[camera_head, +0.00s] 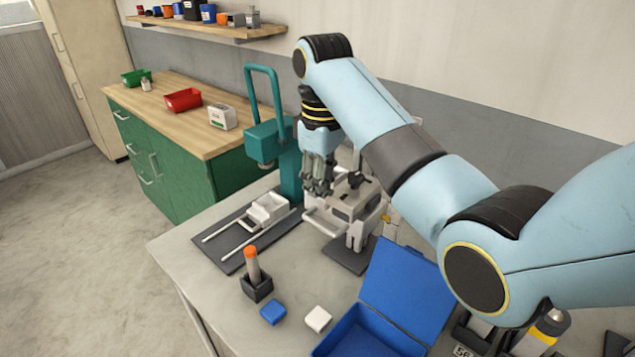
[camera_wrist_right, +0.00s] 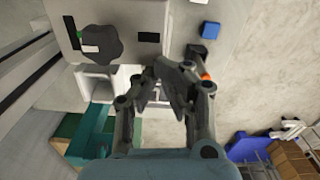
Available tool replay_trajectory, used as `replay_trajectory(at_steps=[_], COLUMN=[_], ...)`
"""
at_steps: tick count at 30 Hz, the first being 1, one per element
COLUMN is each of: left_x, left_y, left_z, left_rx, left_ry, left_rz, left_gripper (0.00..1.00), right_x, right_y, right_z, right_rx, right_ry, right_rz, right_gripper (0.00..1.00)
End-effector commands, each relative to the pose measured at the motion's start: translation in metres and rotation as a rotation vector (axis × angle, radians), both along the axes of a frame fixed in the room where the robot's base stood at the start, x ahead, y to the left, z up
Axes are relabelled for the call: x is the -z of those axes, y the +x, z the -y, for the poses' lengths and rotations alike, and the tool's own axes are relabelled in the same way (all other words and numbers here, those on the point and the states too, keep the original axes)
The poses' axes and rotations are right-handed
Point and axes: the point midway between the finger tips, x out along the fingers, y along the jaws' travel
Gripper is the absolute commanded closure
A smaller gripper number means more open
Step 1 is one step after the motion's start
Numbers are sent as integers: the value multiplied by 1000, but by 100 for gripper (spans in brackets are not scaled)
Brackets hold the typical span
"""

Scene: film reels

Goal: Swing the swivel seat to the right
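A pale grey-white unit (camera_head: 352,207) stands on a dark base plate on the grey table, and appears to be the swivel seat. In the right wrist view, a broad pale surface with a dark patch (camera_wrist_right: 100,42) lies at the upper left and seems to be part of this unit. My right gripper (camera_head: 318,188) points down beside the unit's upper left side. Contact cannot be told. In the wrist view, its fingers (camera_wrist_right: 164,82) are partly apart, with nothing visible between them. My left gripper is not in view.
A teal press (camera_head: 268,142) and a white carriage (camera_head: 267,209) on rails stand close on the left. An orange-tipped tool (camera_head: 252,264) stands in a black holder in front. A blue open case (camera_head: 408,285) lies at the front right.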

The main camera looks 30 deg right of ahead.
Motion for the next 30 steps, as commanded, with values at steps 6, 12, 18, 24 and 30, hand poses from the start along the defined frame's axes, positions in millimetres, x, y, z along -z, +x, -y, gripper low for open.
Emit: replay_trajectory(at_steps=[6, 12, 18, 24, 30], left_x=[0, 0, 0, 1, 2], left_y=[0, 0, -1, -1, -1], left_z=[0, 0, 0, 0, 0], left_rx=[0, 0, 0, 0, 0], left_ry=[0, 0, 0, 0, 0], left_rz=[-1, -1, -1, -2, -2], left_gripper=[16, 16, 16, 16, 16], right_x=[1, 1, 0, 0, 0], right_y=[-9, -17, -20, -13, -1], right_z=[5, 11, 13, 11, 3], right_rx=[1, 3, 4, 5, 3], right_ry=[-3, -7, -10, -10, -5], right_rz=[-3, -5, -4, -4, -2], right_gripper=[100, 100, 100, 100, 100])
